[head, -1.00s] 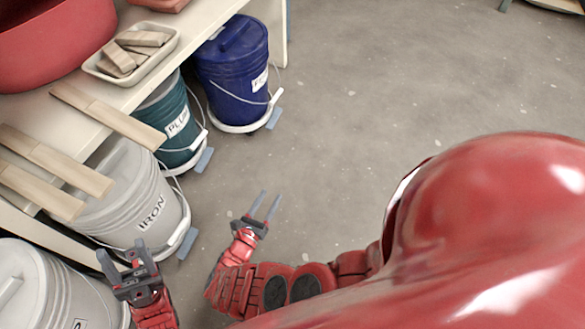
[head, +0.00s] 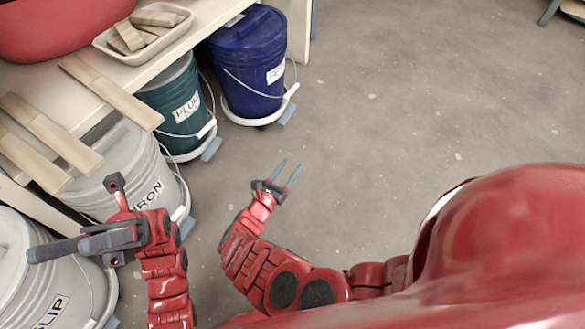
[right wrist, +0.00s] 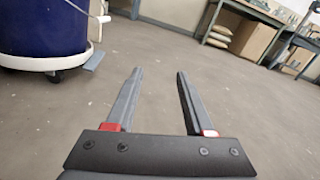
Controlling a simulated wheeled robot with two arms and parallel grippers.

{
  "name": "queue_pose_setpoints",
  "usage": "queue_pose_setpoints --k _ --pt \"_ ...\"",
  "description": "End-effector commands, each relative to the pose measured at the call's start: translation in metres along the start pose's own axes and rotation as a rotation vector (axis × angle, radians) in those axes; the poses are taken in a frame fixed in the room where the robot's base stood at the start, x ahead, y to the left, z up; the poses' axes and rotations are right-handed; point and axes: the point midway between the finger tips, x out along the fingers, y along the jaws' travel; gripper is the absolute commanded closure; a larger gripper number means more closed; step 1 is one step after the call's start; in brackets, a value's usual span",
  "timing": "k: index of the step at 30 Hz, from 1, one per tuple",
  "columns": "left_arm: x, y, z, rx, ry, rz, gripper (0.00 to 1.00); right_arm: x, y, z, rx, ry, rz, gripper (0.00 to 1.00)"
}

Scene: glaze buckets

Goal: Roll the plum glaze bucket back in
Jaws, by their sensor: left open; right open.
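The plum glaze bucket (head: 166,112) is teal with a white label reading PLUM. It stands upright on a white dolly with a blue-grey tab (head: 212,149), partly under the bench (head: 150,75), whose top hides part of its lid. My left gripper (head: 72,218) is open and empty, over the grey buckets at the lower left, nearer me than the plum bucket. My right gripper (head: 290,166) is open and empty above the bare floor, right of the plum bucket and apart from it. Its fingers show in the right wrist view (right wrist: 159,72); the plum bucket does not.
A dark blue bucket (head: 247,65) on a dolly stands beyond the plum one; it also shows in the right wrist view (right wrist: 45,25). A grey iron bucket (head: 115,165) and a slip bucket (head: 25,270) stand nearer. Wooden boards (head: 110,92) overhang the bench edge. Floor to the right is clear.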

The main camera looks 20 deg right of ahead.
Motion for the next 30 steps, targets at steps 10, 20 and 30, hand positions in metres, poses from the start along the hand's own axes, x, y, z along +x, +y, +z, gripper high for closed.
queue_pose_setpoints --k 10,20,30 --pt "0.0010 -0.0006 -0.0004 0.000 0.005 -0.003 0.47 0.0004 0.0000 0.0002 0.000 0.000 0.000 0.63" --pt "0.0010 -0.0005 -0.0004 0.000 0.005 -0.002 0.47 0.0004 -0.0002 0.0001 0.000 0.000 -0.001 1.00" --pt "0.0009 -0.0005 -0.0004 0.000 0.004 -0.002 0.47 0.0004 -0.0002 0.0002 0.000 0.000 -0.001 1.00"
